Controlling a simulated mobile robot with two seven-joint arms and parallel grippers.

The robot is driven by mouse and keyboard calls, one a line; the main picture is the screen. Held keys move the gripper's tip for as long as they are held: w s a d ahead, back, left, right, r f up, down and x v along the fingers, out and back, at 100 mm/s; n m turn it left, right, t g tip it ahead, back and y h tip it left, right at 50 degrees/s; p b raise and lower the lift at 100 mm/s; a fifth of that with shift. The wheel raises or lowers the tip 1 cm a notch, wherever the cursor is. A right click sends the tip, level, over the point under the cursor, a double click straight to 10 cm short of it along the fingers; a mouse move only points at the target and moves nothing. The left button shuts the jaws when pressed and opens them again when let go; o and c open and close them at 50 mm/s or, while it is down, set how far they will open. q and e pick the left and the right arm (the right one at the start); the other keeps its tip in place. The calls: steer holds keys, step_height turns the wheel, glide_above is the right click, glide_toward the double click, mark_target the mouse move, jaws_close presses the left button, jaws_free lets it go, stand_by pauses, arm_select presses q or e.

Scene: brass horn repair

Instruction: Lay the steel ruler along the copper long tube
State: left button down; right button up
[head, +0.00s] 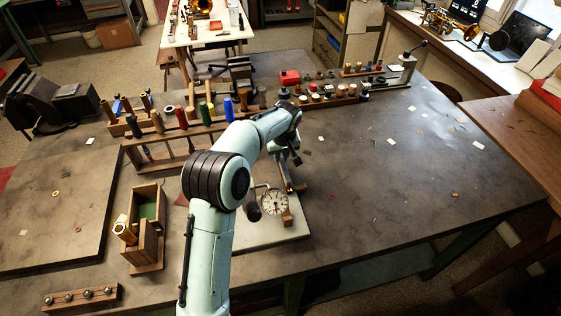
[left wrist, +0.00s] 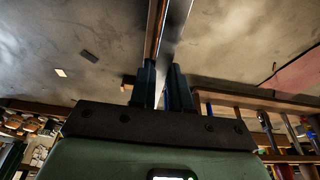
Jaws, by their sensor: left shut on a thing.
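My left gripper (left wrist: 162,85) is shut on a long, thin steel strip, the steel ruler (left wrist: 175,28), which runs from between the fingers to the top edge of the left wrist view. A narrow copper-brown stripe (left wrist: 157,30) runs along the strip's left side; I cannot tell whether it is the copper long tube or a reflection. In the head view my left gripper (head: 292,185) is low over the bench, by the pale plate's right side, partly hidden by my own wrist. The ruler is hard to make out there. My right gripper is not in view.
A dial gauge (head: 273,202) stands on the pale plate (head: 258,236) beside the gripper. A wooden box (head: 147,252) with a brass-coloured tube (head: 125,233) stands to the left. The bench's right half (head: 420,165) is mostly clear, with small scraps.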

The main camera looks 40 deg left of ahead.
arm_select(q)
steer(key=shift+r, duration=0.2)
steer(key=shift+w+r+p, duration=0.15)
steer(key=shift+r+p, duration=0.75)
steer(key=shift+r, duration=1.3)
steer(key=shift+r+p, duration=0.3)
steer(key=shift+r, duration=0.9)
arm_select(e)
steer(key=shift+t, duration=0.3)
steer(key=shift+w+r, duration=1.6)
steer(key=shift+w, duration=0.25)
